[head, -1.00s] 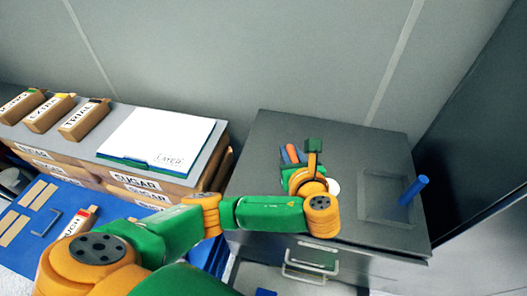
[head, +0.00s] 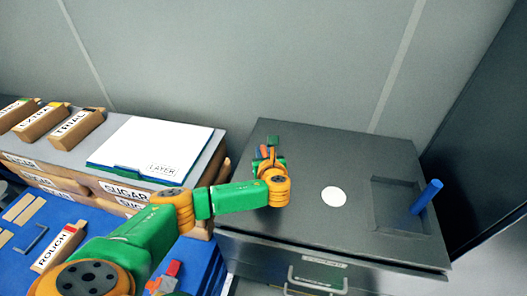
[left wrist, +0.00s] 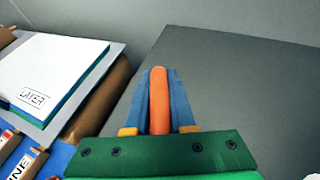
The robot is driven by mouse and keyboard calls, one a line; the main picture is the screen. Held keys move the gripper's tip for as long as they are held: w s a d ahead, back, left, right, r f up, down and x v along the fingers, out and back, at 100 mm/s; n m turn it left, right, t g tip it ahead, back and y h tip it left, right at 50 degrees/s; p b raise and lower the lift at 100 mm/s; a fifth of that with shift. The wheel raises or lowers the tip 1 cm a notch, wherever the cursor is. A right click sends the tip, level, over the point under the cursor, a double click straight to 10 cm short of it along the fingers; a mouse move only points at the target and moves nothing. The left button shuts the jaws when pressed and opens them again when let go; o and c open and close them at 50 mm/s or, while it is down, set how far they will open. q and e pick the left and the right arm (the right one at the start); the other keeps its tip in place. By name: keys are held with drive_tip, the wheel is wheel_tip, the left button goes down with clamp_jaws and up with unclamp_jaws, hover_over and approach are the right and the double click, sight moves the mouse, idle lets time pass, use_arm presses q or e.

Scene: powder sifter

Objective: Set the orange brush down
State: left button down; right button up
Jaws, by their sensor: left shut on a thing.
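The orange brush (left wrist: 159,100) shows in the left wrist view as a rounded orange bar between the blue fingers of my left gripper (left wrist: 160,88). The gripper is shut on it. In the head view my left gripper (head: 265,152) is over the left part of the dark cabinet top (head: 300,155), with a small bit of orange at its fingers. My own wrist hides most of the brush there. I cannot tell whether the brush touches the cabinet top. My right gripper is in neither current view.
A white disc (head: 333,196) lies on the cabinet top, right of my arm. Further right is a square recess (head: 385,190) with a blue handle (head: 427,196) standing up. At left are a white board (head: 150,147), labelled brown blocks (head: 75,127) and a blue mat (head: 60,205).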

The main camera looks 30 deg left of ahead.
use_arm(q)
drive_tip(key=c, duration=1.2)
unclamp_jaws()
drive_tip(key=shift+f, duration=0.15)
drive_tip(key=o, duration=0.4)
drive_tip(key=shift+o, duration=0.2)
drive_tip(key=shift+s+d+r, duration=0.25)
drive_tip(key=shift+r, duration=0.05)
drive_tip(key=v, duration=1.1)
drive_tip(key=shift+p, duration=0.45)
drive_tip(key=shift+s, duration=0.15)
